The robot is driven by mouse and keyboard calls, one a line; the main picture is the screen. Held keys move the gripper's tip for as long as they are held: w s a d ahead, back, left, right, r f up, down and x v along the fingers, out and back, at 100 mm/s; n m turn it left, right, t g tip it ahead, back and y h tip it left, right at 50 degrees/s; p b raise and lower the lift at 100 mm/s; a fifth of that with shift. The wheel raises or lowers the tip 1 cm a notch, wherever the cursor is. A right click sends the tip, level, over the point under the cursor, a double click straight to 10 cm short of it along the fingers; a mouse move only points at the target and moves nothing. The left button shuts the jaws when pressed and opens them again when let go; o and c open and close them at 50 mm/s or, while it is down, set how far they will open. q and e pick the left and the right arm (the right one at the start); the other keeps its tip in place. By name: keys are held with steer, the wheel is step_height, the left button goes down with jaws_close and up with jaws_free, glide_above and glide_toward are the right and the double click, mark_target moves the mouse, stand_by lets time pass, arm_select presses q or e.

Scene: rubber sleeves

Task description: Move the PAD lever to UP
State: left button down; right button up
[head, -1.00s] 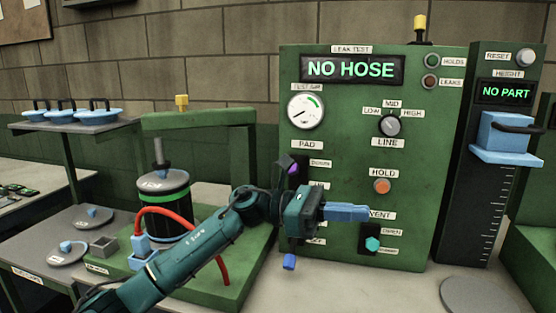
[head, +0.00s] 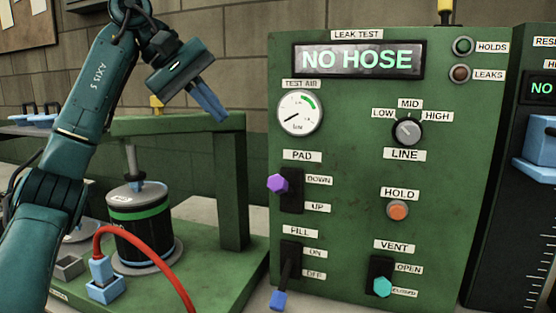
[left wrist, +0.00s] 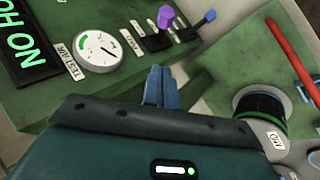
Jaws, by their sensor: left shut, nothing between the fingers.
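The PAD lever has a purple knob (head: 278,183) and stands level with the DOWN label, above the UP label (head: 317,207). The knob also shows at the top of the left wrist view (left wrist: 166,16). My left gripper (head: 217,113) is shut and empty, with its blue fingers pointing down and to the right, above and left of the lever and apart from it. Its closed fingers (left wrist: 161,72) also show in the left wrist view, below the knob in the picture. My right gripper is not in view.
Below the PAD lever is the FILL lever with a blue knob (head: 278,301) near OFF. The VENT lever has a teal knob (head: 382,287) near CLOSED. A green frame (head: 233,190) with a drum (head: 138,222) and a red hose (head: 155,243) stands left of the panel.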

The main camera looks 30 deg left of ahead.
arm_select(q)
steer(key=b, duration=0.2)
glide_toward(284, 189)
steer(key=shift+w+f, duration=1.9)
steer(key=shift+w, duration=0.4)
steer(key=shift+a, duration=0.45)
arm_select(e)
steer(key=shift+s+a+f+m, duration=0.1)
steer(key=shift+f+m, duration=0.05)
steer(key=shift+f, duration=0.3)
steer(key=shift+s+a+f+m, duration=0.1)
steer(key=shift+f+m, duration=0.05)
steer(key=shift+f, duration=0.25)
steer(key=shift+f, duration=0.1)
